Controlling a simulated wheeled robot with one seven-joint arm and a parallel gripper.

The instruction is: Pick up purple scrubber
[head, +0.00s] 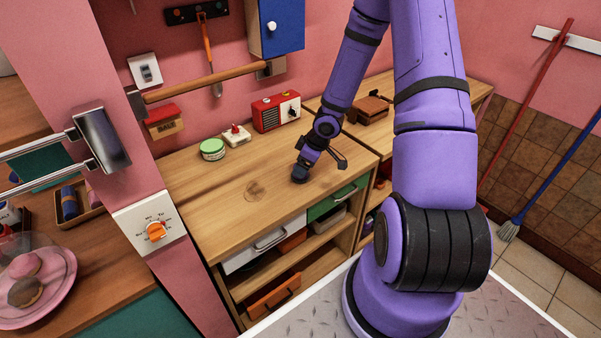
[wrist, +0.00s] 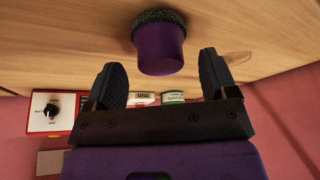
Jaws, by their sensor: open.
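The purple scrubber (wrist: 160,48) has a smooth purple body and a dark bristly end. In the wrist view it is at the top middle, against the wooden counter, with its purple end towards me. My gripper (wrist: 161,62) is open, its two black fingers apart on the left and right of the scrubber's near end in the picture. I see no contact, and cannot tell whether the scrubber is between the fingertips or beyond them. In the head view my gripper (head: 320,158) is low over the counter; a dark shape there could be the scrubber or a finger.
On the wooden counter (head: 222,191), a green-lidded tin (head: 212,149), a small white and red item (head: 236,135) and a red radio (head: 276,112) stand towards the pink wall. A brown item (head: 368,107) lies farther right. The counter's front left is clear.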

